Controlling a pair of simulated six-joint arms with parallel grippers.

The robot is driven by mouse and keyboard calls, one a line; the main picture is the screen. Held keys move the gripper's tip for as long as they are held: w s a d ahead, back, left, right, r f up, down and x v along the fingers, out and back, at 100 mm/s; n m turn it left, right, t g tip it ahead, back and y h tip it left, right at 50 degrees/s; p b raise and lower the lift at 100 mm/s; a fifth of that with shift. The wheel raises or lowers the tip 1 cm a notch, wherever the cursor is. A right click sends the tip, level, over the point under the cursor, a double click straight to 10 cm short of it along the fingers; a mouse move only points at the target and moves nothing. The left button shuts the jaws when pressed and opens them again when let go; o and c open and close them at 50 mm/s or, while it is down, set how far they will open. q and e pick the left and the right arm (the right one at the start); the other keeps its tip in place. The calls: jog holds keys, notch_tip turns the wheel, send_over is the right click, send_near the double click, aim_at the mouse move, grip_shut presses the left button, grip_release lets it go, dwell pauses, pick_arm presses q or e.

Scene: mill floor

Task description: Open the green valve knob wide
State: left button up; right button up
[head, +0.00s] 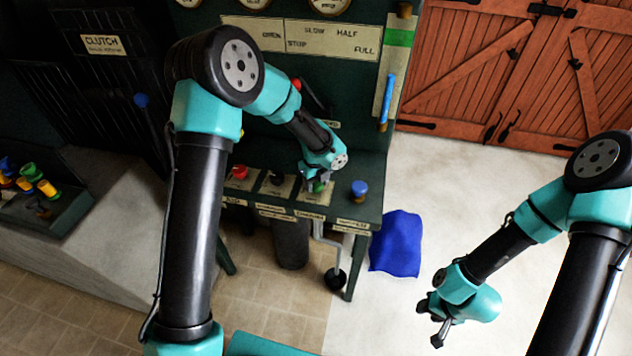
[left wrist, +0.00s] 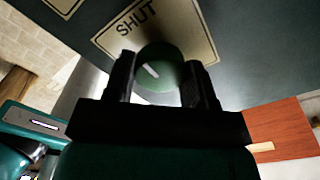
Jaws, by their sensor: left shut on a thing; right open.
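The green valve knob (head: 318,187) sits on the sloping front desk of the dark green control panel, largely covered by my left gripper in the head view. In the left wrist view the round green knob (left wrist: 158,70) shows a white pointer mark, in front of a cream plate (left wrist: 203,35) reading "SHUT". My left gripper (head: 313,183) is shut on the knob, with one finger on each side of it in the left wrist view. My right gripper (head: 434,320) is open and empty, low over the pale floor, well away from the panel.
A red knob (head: 239,172) and a dark knob (head: 277,178) are left of the green one, a blue knob (head: 359,188) right. A crank handle (head: 335,278) hangs below the desk. A blue cloth (head: 397,243) lies on the floor. A tray (head: 62,215) of coloured parts is far left.

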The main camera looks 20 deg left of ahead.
aim_at(316, 182)
pick_arm(q)
jog(key=n, duration=1.3)
jog(key=shift+n, duration=2.5)
jog(key=o, duration=0.9)
notch_tip(316, 182, up, 17)
jog(key=shift+r, duration=0.2)
